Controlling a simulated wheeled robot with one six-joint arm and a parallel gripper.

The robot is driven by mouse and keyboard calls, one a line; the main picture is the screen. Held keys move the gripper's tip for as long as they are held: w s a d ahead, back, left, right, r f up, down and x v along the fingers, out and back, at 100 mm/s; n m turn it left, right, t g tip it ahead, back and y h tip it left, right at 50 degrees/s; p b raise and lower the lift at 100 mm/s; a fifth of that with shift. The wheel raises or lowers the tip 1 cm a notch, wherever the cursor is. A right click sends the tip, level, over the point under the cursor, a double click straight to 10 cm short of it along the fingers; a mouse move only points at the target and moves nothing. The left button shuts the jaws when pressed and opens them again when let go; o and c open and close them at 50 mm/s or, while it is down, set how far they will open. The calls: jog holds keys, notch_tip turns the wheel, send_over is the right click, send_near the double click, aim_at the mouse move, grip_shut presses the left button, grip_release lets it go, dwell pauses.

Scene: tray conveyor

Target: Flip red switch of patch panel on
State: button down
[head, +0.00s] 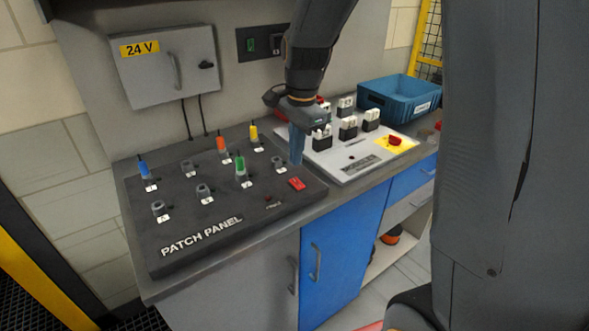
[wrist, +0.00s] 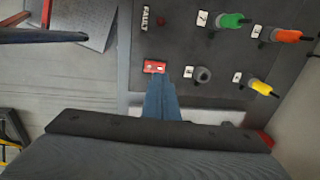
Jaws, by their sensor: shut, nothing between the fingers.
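The patch panel (head: 180,238) is a dark slab on the counter with several sockets, some holding blue, orange, yellow and green plugs. The red switch (head: 297,184) sits near its right front corner; it also shows in the wrist view (wrist: 154,67). My gripper (head: 296,160) points down over the panel's right edge, just behind the switch in the head view. In the wrist view my shut, empty fingertips (wrist: 160,82) are right by the switch's lower edge. I cannot tell whether they touch it. A small dark red lamp (head: 268,199) by the fault label is beside the switch.
A white panel (head: 345,172) with several black-and-white blocks and a red knob on yellow (head: 395,141) is to the right. A blue bin (head: 400,98) stands behind it. A grey 24 V box (head: 168,65) hangs on the wall. Room above the panel's front is clear.

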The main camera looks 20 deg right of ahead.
aim_at(294, 181)
jog(key=shift+w+a+f+p, duration=0.1)
jog(key=shift+f+p, duration=0.15)
jog(key=shift+f, duration=0.8)
jog(key=shift+w+f+p, duration=0.15)
jog(key=shift+f+p, duration=0.1)
jog(key=shift+f, duration=0.8)
jog(key=shift+w+a+f+p, duration=0.1)
jog(key=shift+f+p, duration=0.15)
jog(key=shift+f, duration=0.8)
jog(key=shift+d, duration=0.1)
